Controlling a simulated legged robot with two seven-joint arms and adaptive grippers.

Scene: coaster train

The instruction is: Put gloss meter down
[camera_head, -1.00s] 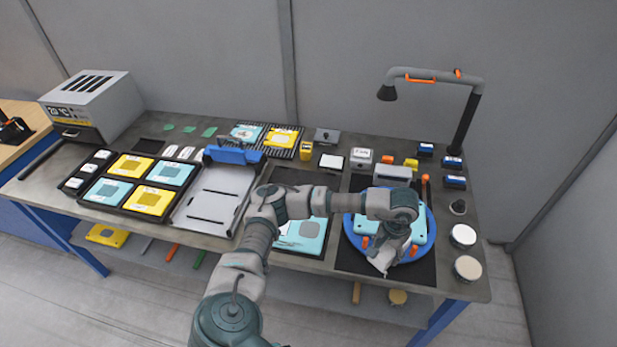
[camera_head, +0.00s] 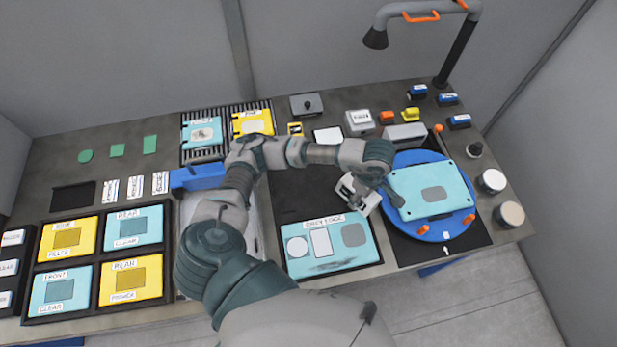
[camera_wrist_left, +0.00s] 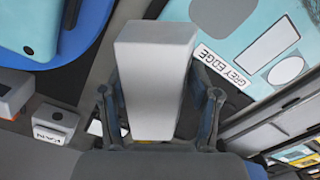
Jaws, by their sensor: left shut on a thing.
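My left gripper (camera_head: 358,193) is shut on the gloss meter, a plain grey box. In the left wrist view the gloss meter (camera_wrist_left: 155,80) sits between the two fingers (camera_wrist_left: 160,115). In the head view the gripper is just left of the blue turntable (camera_head: 400,222) and above the right end of the "GREY EDGE" card (camera_head: 300,262). The gripper and wrist mostly hide the gloss meter there, and its height above the bench is hard to tell. A light blue panel (camera_head: 460,180) lies on the turntable. My right gripper is not in view.
A dark mat (camera_head: 292,190) has bare room behind the card. A grey block (camera_head: 404,136) stands behind the turntable, near small coloured boxes. A lamp (camera_head: 455,65) rises at the back right. Round pots (camera_head: 510,214) stand at the right edge.

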